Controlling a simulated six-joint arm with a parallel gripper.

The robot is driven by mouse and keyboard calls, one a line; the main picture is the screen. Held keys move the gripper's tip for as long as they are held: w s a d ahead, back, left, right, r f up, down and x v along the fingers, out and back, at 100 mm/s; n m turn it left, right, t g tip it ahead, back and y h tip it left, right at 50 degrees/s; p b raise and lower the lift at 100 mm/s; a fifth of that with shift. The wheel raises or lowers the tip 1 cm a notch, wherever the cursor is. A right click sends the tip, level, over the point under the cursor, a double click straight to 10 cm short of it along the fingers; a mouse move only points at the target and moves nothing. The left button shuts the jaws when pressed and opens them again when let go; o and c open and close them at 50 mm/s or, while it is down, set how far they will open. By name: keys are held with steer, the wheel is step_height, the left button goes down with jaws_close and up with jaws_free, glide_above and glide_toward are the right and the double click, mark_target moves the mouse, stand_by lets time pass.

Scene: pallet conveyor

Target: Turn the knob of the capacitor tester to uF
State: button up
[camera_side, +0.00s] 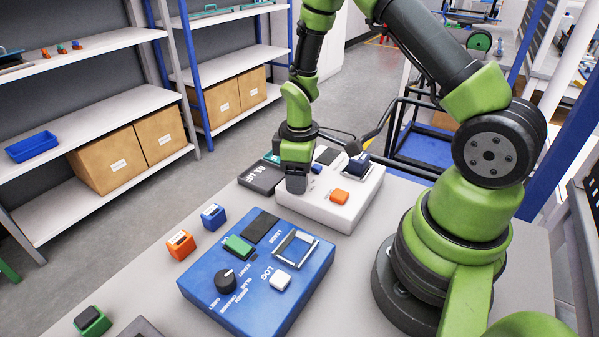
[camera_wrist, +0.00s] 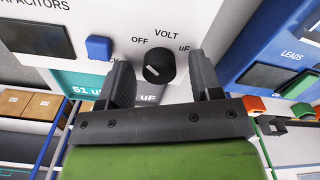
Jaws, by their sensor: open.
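The capacitor tester is a white box (camera_side: 338,208) behind the blue one in the side view; its white face (camera_wrist: 225,22) fills the top middle of the wrist view. Its black round knob (camera_wrist: 159,66) has a short white mark on its lower left part. The printed labels around it read OFF at upper left, VOLT above and uF at upper right. My gripper (camera_wrist: 162,84) is open, with one finger left and one right of the knob; whether they touch it is unclear. In the side view my gripper (camera_side: 297,186) points down at the tester's left part and hides the knob.
A blue button (camera_wrist: 98,47) sits left of the knob. An orange part (camera_side: 340,196) is on the tester. A blue tester (camera_side: 205,287) stands in front, with small orange (camera_side: 181,245) and blue (camera_side: 213,217) blocks beside it. A dark box (camera_side: 261,179) adjoins at left.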

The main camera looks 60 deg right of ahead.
steer(key=c, duration=0.9)
steer(key=shift+m, duration=0.3)
steer(key=m, duration=1.9)
steer(key=shift+m, duration=0.4)
